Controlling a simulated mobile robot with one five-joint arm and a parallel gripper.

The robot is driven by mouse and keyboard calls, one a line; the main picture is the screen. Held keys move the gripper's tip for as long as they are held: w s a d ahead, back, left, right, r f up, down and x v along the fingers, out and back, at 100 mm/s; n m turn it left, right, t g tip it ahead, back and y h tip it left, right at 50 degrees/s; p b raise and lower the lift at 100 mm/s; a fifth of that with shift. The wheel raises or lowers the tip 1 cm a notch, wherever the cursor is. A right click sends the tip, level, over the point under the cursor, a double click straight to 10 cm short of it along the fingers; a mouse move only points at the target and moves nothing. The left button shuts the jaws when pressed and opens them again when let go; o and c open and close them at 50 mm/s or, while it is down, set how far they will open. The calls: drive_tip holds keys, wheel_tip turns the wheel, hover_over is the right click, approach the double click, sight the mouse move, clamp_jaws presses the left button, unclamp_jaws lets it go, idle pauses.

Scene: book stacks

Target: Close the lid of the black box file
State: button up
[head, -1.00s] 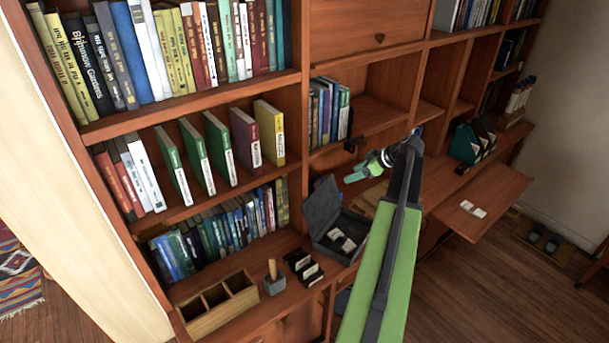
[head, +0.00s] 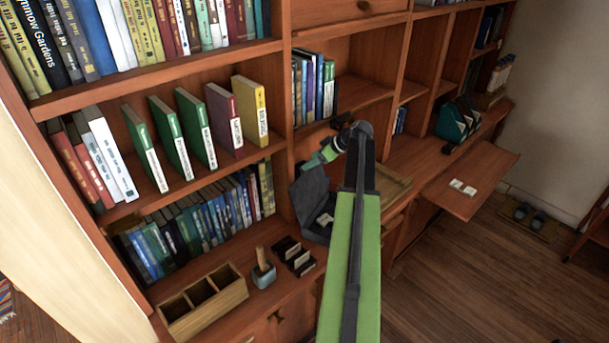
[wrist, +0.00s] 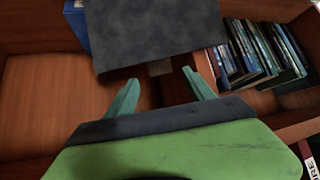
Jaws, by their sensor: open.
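The black box file (head: 316,232) stands on the lower counter, partly hidden behind my arm. Its lid (head: 309,190) is raised open, and pale cards show inside the box. My gripper (head: 313,164) is open and empty, just above the lid's top edge in the head view. In the wrist view a dark grey panel, which looks like the lid (wrist: 155,35), lies just beyond the two green fingertips of my gripper (wrist: 163,84). I cannot tell whether the fingers touch it.
A wooden compartment box (head: 205,300), a small pot (head: 263,275) and a black card holder (head: 293,256) stand left of the box file. Shelved books (head: 205,225) stand behind. A wooden tray (head: 393,190) lies to the right.

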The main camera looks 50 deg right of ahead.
sight(305, 172)
drive_tip(key=b+x, duration=0.2)
drive_tip(key=x, duration=0.2)
drive_tip(key=shift+w+f, duration=0.25)
clamp_jaws()
